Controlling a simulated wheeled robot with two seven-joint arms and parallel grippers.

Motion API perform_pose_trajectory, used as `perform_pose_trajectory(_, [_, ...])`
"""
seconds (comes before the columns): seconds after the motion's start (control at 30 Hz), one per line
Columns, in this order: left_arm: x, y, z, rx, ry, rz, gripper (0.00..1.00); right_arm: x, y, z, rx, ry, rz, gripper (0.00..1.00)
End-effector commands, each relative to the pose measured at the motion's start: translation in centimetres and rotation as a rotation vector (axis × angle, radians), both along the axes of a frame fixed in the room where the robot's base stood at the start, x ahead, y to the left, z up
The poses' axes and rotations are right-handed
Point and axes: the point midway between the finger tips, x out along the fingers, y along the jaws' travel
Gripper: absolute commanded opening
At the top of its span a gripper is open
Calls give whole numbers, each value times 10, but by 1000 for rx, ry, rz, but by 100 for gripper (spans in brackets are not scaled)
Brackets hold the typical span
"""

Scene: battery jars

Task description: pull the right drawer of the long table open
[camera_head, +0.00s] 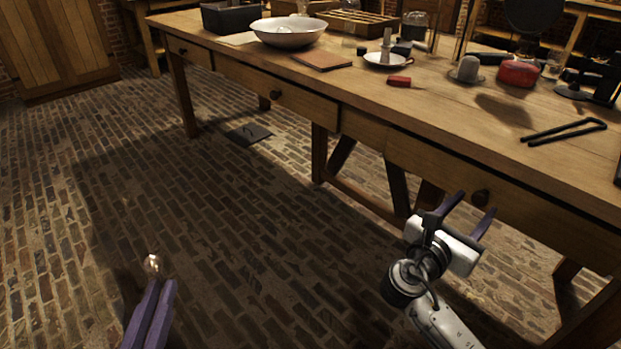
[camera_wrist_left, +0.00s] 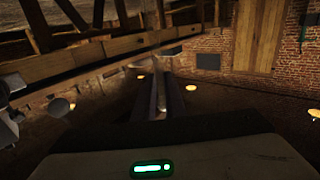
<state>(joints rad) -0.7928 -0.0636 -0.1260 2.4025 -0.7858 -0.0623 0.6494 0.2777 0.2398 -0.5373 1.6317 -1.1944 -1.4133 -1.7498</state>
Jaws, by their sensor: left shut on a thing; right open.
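The long table (camera_head: 440,98) runs across the head view. Its right drawer (camera_head: 430,165) looks closed, flush with the apron, with a dark round knob (camera_head: 480,198). My right gripper (camera_head: 470,211) is open in front of this drawer, its two purple fingers apart. The knob shows between or just behind the fingertips; I cannot tell whether they touch it. My left gripper (camera_head: 159,286) is low at the left, over the brick floor, shut on a small shiny thing (camera_head: 153,263). A pale thin piece (camera_wrist_left: 161,92) shows between its fingers in the left wrist view.
The tabletop holds a white bowl (camera_head: 288,32), a red jar (camera_head: 518,74), a small red piece (camera_head: 398,81), black tongs (camera_head: 564,131) and other items. Another drawer (camera_head: 275,90) with a knob is further left. The brick floor (camera_head: 230,230) before the table is mostly clear.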

Motion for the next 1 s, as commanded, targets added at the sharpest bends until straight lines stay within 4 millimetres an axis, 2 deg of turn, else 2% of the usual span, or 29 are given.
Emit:
perform_pose_trajectory(0.2, [0, 0, -6, 0, -1, 0, 0, 14, -16, -1, 0, 0, 0, 45])
perform_pose_trajectory(0.53, [0, 0, -6, 0, -1, 0, 0, 16, -18, 0, 1, 0, 2, 45])
perform_pose_trajectory(0.8, [0, 0, -6, 0, -1, 0, 0, 16, -18, 0, 1, 1, 2, 0])
perform_pose_trajectory(1.0, [0, 0, -5, 0, -1, 0, 0, 15, -18, 0, 1, 1, 0, 0])
